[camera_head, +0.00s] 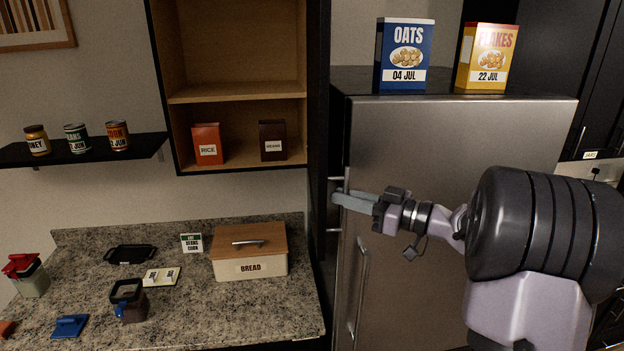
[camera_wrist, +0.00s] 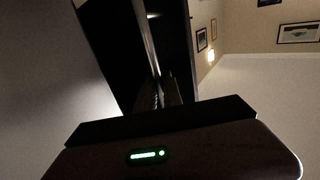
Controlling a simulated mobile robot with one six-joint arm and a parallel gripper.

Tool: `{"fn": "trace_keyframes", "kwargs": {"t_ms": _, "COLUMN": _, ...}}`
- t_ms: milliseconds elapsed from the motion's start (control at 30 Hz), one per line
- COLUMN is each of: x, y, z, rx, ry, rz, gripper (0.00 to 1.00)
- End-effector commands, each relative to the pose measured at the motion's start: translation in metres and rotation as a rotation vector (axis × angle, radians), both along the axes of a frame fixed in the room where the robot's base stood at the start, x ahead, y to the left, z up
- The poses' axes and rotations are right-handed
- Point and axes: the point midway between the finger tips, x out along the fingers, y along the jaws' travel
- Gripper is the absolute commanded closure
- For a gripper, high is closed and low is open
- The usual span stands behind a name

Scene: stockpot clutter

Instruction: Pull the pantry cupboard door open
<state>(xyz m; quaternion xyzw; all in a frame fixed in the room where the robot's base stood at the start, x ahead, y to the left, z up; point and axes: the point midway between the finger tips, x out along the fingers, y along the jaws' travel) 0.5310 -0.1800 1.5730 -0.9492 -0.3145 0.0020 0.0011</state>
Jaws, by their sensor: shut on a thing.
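The pantry cupboard (camera_head: 237,97) stands open at the upper middle, showing wooden shelves with a red RICE box (camera_head: 208,144) and a dark brown box (camera_head: 272,140) inside. Its dark door (camera_head: 319,110) is swung out and seen nearly edge-on at the right of the opening. A metal bar handle (camera_head: 346,180) shows on the door's right side. My gripper (camera_head: 338,198) is shut on this handle; the fingers partly hide the bar. In the wrist view, the fingers (camera_wrist: 166,95) reach toward a dark panel, too dim to make out the handle clearly.
A steel fridge (camera_head: 440,145) stands right behind my arm, close to the door, with its own long handle (camera_head: 361,285). OATS (camera_head: 404,55) and FLAKES (camera_head: 485,57) boxes stand on top. The counter (camera_head: 190,305) below holds a bread box (camera_head: 249,262) and several small items.

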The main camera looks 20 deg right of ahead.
Motion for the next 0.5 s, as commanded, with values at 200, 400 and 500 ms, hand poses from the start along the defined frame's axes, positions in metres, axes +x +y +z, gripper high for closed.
{"fn": "trace_keyframes", "kwargs": {"t_ms": 200, "x": -0.005, "y": -0.028, "z": 0.005, "rx": 0.0, "ry": -0.005, "rz": 0.054, "gripper": 1.0}}
{"fn": "trace_keyframes", "kwargs": {"t_ms": 400, "x": -0.006, "y": -0.036, "z": 0.003, "rx": -0.001, "ry": -0.007, "rz": 0.072, "gripper": 1.0}}
{"fn": "trace_keyframes", "kwargs": {"t_ms": 500, "x": -0.006, "y": -0.036, "z": 0.003, "rx": 0.0, "ry": -0.008, "rz": 0.073, "gripper": 1.0}}
